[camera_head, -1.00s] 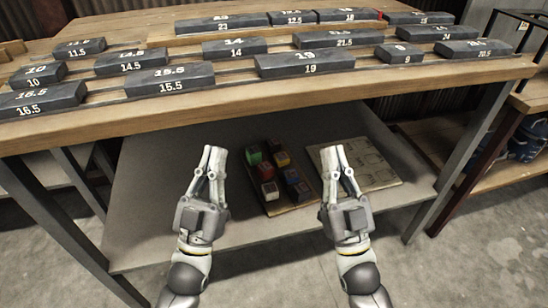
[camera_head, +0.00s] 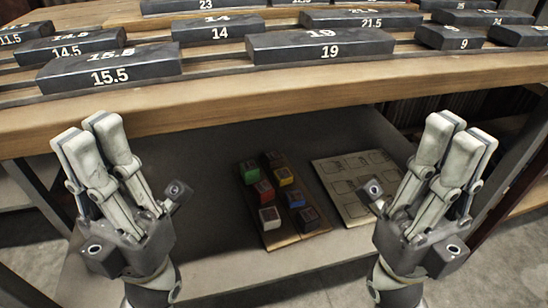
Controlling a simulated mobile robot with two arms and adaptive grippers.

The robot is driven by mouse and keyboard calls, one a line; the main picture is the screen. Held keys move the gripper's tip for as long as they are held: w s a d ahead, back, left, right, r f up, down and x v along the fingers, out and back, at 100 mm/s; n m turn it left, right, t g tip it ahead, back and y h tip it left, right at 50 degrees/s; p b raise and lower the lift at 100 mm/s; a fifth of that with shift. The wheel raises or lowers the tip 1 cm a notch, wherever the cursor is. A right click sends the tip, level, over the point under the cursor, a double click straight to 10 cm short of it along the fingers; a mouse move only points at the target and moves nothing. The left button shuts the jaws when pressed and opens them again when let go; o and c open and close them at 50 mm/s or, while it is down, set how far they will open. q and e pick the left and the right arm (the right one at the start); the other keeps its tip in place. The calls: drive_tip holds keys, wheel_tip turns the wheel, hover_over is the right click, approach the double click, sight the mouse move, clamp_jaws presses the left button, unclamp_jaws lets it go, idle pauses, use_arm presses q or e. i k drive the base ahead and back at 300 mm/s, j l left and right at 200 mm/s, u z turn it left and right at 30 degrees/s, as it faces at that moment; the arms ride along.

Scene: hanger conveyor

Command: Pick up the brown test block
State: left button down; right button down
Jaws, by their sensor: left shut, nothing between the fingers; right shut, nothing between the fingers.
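Several small coloured blocks stand in two rows on a thin wooden board (camera_head: 284,241) on the lower shelf. I make out a green block (camera_head: 250,173), a red block (camera_head: 263,192), a yellow block (camera_head: 284,177), a blue block (camera_head: 294,198) and a white block (camera_head: 269,218). A dark block (camera_head: 275,159) at the back and another dark block (camera_head: 308,217) at the front are too dim to tell which is brown. My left gripper (camera_head: 84,130) is shut and empty, left of the blocks. My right gripper (camera_head: 461,130) is shut and empty, right of them.
A wooden bench top (camera_head: 230,108) overhangs the lower shelf (camera_head: 200,200) and carries dark numbered weights, such as the 15.5 block (camera_head: 110,68). A pale board with outlined squares (camera_head: 350,205) lies right of the blocks. Bare shelf lies left of them.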

sight(273, 159)
drive_tip(key=k, duration=0.5)
drive_tip(key=i+l, duration=0.1)
drive_tip(key=l, duration=0.25)
drive_tip(key=i+l+u, duration=0.1)
drive_tip(key=l, duration=0.3)
drive_tip(key=i+l, duration=0.15)
drive_tip(key=l, duration=0.2)
drive_tip(key=i+l+u, duration=0.1)
drive_tip(key=l, duration=0.3)
drive_tip(key=i+j+u, duration=0.15)
drive_tip(key=u, duration=1.2)
drive_tip(key=i, duration=0.3)
